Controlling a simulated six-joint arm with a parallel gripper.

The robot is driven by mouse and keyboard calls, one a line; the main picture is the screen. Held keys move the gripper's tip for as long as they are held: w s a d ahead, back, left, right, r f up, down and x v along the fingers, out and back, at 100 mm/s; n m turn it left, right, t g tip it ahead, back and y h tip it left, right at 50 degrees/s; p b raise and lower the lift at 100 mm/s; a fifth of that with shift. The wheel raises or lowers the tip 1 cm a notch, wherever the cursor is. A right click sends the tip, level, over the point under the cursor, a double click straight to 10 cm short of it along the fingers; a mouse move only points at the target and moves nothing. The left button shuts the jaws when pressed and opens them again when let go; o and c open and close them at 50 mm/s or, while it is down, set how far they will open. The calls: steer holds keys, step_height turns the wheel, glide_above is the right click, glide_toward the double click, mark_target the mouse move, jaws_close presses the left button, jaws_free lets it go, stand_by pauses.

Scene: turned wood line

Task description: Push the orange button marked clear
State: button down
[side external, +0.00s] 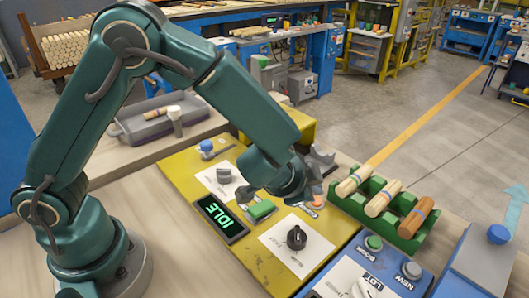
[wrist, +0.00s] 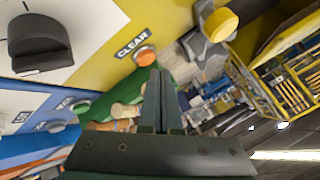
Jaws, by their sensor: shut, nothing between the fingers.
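The orange button (wrist: 145,57) is a round cap on the yellow panel (wrist: 105,50), beside a black label (wrist: 132,45) reading CLEAR. In the side view the orange button (side external: 318,201) shows partly, behind my gripper (side external: 312,187). My gripper is shut and empty. In the wrist view its fingertips (wrist: 160,75) are close to the button, just below and right of it in the picture. I cannot tell whether they touch it. The display (side external: 221,217) on the panel reads IDLE in green.
A green rocker (side external: 261,210) and a black knob (side external: 296,237) are near the button. A green rack (side external: 407,240) with several turned wood pieces stands right of the panel. A blue panel (side external: 335,270) with more buttons is in front.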

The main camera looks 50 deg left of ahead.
steer(key=shift+r, duration=2.55)
steer(key=s+a+r+n+y, duration=0.2)
steer(key=s+a+r+n, duration=0.5)
steer(key=a+r, duration=0.45)
steer(key=s+d+f+g+h, duration=0.1)
steer(key=s+f, duration=0.1)
steer(key=s, duration=0.5)
steer(key=s+d+f+g+h, duration=0.2)
steer(key=s, duration=0.5)
steer(key=shift+s+d+f+n+g, duration=0.15)
steer(key=shift+s+f+n+g, duration=0.15)
steer(key=shift+s+n, duration=0.1)
